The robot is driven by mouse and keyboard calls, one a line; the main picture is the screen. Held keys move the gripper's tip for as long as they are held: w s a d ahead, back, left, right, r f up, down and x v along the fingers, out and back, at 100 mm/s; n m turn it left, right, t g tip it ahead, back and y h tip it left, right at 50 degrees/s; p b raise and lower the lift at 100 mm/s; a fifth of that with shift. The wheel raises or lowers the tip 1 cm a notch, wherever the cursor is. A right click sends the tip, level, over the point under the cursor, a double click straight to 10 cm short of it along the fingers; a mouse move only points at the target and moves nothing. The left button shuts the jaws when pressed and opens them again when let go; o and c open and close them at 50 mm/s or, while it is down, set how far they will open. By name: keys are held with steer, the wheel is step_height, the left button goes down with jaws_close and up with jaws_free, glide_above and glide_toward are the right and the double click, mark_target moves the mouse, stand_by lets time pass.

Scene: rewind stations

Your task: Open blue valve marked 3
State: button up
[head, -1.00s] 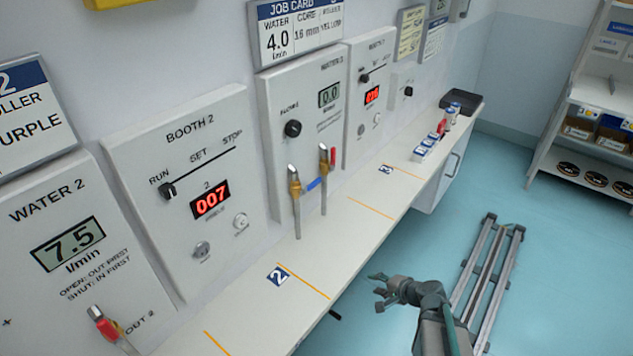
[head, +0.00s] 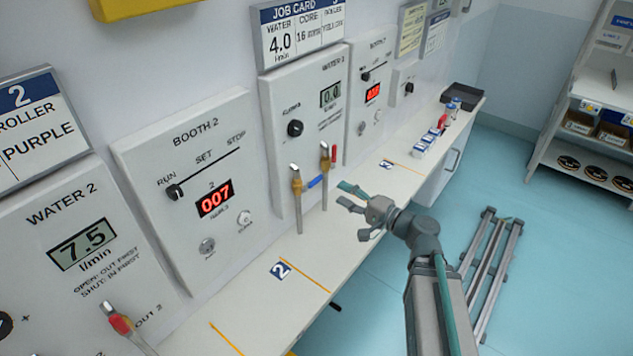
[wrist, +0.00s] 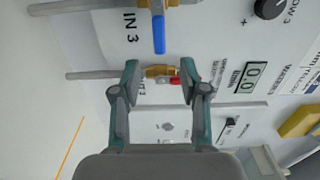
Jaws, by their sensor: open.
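The blue valve handle (head: 316,182) is on the left brass valve of the Water 3 panel (head: 278,110) and points sideways across its pipe. In the wrist view the blue handle (wrist: 158,34) sits beside the label "IN 3", above the fingertips. The second valve's red handle (head: 333,156) stands upright along its pipe; in the wrist view the red handle (wrist: 176,80) shows between the fingers. My gripper (head: 346,196) is open and empty, in front of the panel and to the right of both valves. It also shows in the wrist view (wrist: 160,72), apart from the blue handle.
The Water 3 display (head: 330,94) reads 0.0. A black knob (head: 295,128) is on the same panel. The counter (head: 255,310) runs below the panels, with small boxes (head: 425,143) farther along. Another red-handled valve (head: 119,323) is at lower left.

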mark_target(319, 181)
steer(key=x, duration=0.8)
steer(key=shift+w+a+p, duration=0.2)
steer(key=shift+p, duration=0.2)
steer(key=shift+x, duration=0.75)
jaws_close()
